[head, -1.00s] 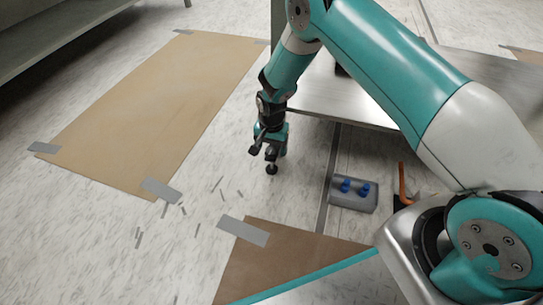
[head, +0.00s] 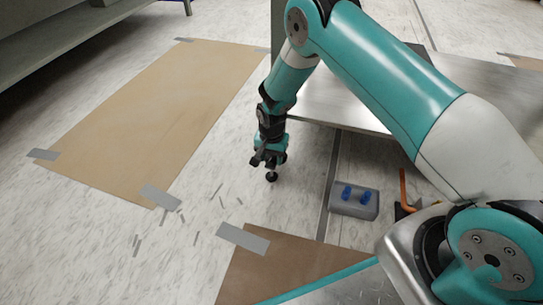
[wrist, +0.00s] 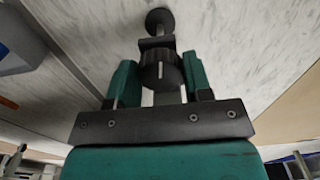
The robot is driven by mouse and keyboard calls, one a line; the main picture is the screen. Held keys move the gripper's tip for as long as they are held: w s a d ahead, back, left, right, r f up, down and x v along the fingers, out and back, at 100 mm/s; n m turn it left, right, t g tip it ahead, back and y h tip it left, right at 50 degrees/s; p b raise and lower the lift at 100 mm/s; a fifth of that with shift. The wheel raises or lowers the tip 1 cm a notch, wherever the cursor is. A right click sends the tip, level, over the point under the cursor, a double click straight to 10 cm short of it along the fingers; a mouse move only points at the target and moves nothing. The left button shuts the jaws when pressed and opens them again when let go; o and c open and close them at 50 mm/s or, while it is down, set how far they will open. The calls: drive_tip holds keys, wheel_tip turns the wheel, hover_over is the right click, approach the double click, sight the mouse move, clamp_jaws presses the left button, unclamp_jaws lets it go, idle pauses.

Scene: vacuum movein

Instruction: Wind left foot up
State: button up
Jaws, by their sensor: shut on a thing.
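The left foot shows in the wrist view as a black ribbed knob (wrist: 161,71) with a white mark, and a round dark pad (wrist: 160,20) beyond it. My gripper (wrist: 160,82) has one teal finger on each side of the knob and is shut on it. In the head view my gripper (head: 268,158) points down close to the floor, with the foot's dark pad (head: 271,177) just below it. The pad appears at floor level; I cannot tell whether it touches. The fingers' contact faces are partly hidden.
A metal plate (head: 340,103) lies behind and right of my gripper. A grey block with blue pegs (head: 353,202) and an orange-handled tool (head: 403,188) are to the right. Taped brown sheets (head: 150,110) lie left and in front (head: 285,262). Pale floor between is mostly clear.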

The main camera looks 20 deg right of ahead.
drive_tip(key=shift+r, duration=0.1)
drive_tip(key=shift+r+n+p, duration=0.1)
drive_tip(key=shift+n+p, duration=1)
drive_tip(key=shift+p, duration=0.1)
drive_tip(key=n+p, duration=0.2)
drive_tip(key=shift+n, duration=0.4)
drive_tip(key=n+p, duration=0.2)
drive_tip(key=n, duration=0.3)
drive_tip(key=shift+f+n, duration=0.2)
drive_tip(key=shift+n, duration=0.2)
drive_tip(key=o, duration=0.9)
drive_tip(key=shift+r+p, duration=0.1)
drive_tip(key=shift+p, duration=0.25)
